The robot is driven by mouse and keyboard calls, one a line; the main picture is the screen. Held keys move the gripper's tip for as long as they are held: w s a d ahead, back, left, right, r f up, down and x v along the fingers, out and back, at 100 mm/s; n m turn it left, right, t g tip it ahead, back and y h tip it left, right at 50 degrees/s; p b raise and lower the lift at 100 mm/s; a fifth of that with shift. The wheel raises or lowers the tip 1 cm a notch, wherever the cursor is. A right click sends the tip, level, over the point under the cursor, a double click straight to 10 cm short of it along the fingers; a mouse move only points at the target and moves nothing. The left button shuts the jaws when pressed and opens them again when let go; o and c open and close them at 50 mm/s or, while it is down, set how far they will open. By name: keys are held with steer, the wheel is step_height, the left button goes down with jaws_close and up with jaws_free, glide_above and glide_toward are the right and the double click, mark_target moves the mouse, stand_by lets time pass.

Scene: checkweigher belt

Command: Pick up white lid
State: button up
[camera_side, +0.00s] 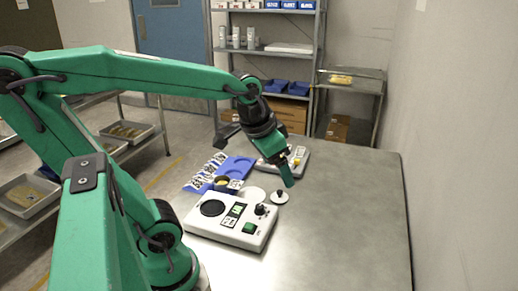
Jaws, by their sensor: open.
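A small round white lid (280,199) with a dark knob on top lies flat on the grey metal table (345,215). It is just right of the white weighing device (213,227). My gripper (289,182) points down and sits just above and slightly right of the lid in the picture. It is open, and I see nothing held in it. The fingers are small here, and whether they touch the lid cannot be told. A second flat white disc (253,194) lies left of the lid, partly hidden behind the device.
A blue tray (238,166), a dark cup with yellow inside (221,184) and black-and-white patterned cards (205,170) stand behind the device. Another white device (300,156) is behind my gripper. The table's right and front parts are clear. A wall borders the right.

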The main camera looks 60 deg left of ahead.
steer(key=w+a+f+g, duration=0.2)
steer(key=w+a+f, duration=0.3)
steer(key=w+a, duration=0.3)
steer(key=g, duration=0.2)
glide_above(279, 191)
steer(key=f, duration=1.1)
steer(key=shift+s+d+f, duration=0.1)
steer(key=shift+d, duration=0.15)
steer(key=shift+a+f, duration=0.15)
steer(key=shift+f, duration=3.7)
steer(key=shift+c, duration=0.4)
steer(key=c, duration=1)
